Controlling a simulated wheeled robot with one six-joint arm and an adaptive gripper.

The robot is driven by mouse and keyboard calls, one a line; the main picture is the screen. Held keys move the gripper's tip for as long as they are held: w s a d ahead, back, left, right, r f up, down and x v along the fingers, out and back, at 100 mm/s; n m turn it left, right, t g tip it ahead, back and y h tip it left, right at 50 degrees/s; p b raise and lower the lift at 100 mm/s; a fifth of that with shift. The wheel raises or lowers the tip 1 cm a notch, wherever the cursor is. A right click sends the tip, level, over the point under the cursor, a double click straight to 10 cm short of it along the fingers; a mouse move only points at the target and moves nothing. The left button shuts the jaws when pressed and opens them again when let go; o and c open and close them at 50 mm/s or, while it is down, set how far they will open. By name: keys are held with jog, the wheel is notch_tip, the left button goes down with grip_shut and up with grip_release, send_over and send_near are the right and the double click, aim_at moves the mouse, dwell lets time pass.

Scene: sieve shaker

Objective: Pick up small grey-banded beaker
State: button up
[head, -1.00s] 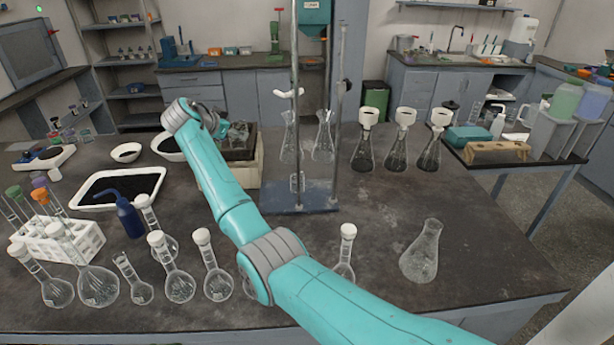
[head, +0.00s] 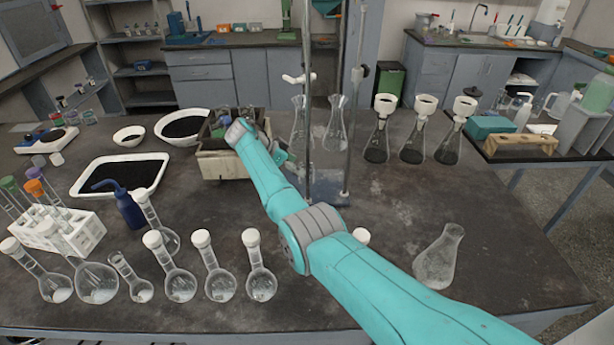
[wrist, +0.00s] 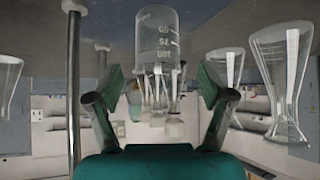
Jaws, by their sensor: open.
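In the wrist view, which looks upside down, a small clear glass beaker (wrist: 158,40) with printed graduation marks shows beyond and between the fingertips. I cannot make out a grey band on it. My gripper (wrist: 160,86) is open, its two dark green fingers spread to either side of the beaker's line, with no clear contact. In the head view my gripper (head: 284,158) is at the stand, largely hidden by my arm. The beaker is hidden there too.
The stand's metal rods (head: 352,120) rise close by, also in the wrist view (wrist: 73,90). Conical flasks (head: 335,122) stand behind it, and funnel-topped flasks (head: 412,140) to the right. A box (head: 222,165) is left. Several stoppered round flasks (head: 220,285) line the front.

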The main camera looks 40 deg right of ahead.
jog(key=x, duration=0.5)
jog(key=shift+s, duration=0.15)
jog(key=shift+c, duration=0.3)
jog(key=shift+r, duration=0.1)
jog(key=c, duration=1.2)
